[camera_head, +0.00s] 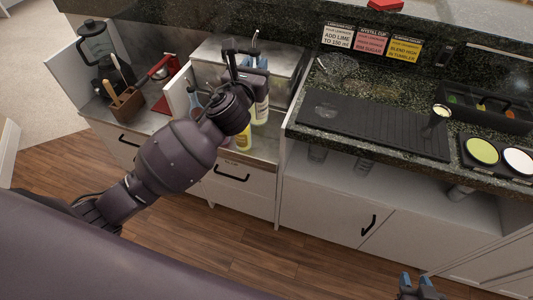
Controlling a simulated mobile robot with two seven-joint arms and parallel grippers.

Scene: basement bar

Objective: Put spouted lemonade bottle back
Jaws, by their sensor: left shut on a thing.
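My left gripper (252,64) is over the steel-topped shelf unit left of the bar counter. It is shut on a bottle (261,108) with yellow contents and a pale label. A thin spout shows above the fingers. My wrist hides part of the bottle, and I cannot tell whether its base touches the surface below. Another yellow bottle (243,139) shows just below my wrist, partly hidden.
A steel box (283,60) stands behind the held bottle. The granite counter (310,112) to the right bears a black drip mat (375,125), a jigger (438,115) and two rimming dishes (482,151).

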